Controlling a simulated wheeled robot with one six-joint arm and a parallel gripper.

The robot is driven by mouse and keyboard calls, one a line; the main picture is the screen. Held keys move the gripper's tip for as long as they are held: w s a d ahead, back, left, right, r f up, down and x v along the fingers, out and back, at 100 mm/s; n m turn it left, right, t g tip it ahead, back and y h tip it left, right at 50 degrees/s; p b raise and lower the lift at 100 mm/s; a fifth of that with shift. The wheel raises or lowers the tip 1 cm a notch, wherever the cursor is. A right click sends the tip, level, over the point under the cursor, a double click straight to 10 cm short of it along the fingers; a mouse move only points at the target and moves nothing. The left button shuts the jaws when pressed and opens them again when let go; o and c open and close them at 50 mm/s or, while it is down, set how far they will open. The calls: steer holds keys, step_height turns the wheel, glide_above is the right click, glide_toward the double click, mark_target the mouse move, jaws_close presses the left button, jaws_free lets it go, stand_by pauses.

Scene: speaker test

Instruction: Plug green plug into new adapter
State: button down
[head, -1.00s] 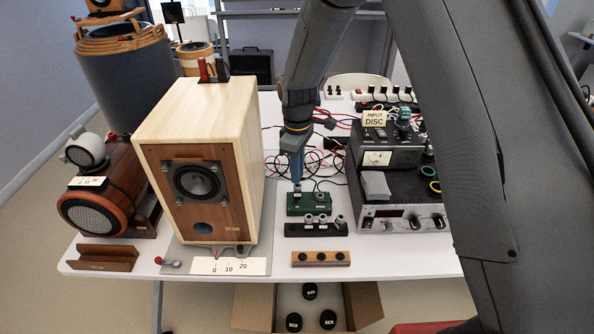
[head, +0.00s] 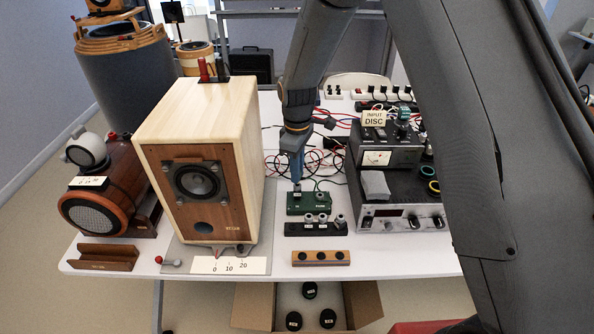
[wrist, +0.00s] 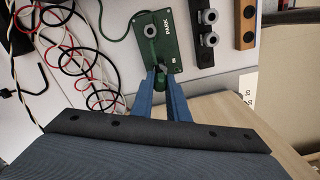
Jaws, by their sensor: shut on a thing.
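A green box (head: 309,209) stands on the table, with a round grey fitting at each end of its top. My gripper (head: 297,180) points down at the box's left end. In the wrist view my gripper (wrist: 160,82) is shut on what looks like the green plug (wrist: 158,77), mostly hidden between the blue fingers. A grey ring shows just past the fingertips. I cannot tell whether the plug is seated in the box. No adapter is clearly labelled new.
A black strip (head: 293,229) with several grey fittings lies in front of the box, then a wooden strip (head: 321,258) with black holes. A wooden speaker (head: 155,195) stands left. Stacked electronics (head: 395,212) stand right. Loose red, white and black wires (wrist: 75,55) lie behind.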

steer(key=shift+f+b, duration=0.45)
steer(key=shift+f, duration=0.45)
stand_by(0.3)
steer(key=c, duration=1.6)
jaws_free()
steer(key=shift+c, duration=0.2)
steer(key=shift+r, duration=0.15)
steer(key=shift+r+p, duration=2.2)
steer(key=shift+r, duration=1.45)
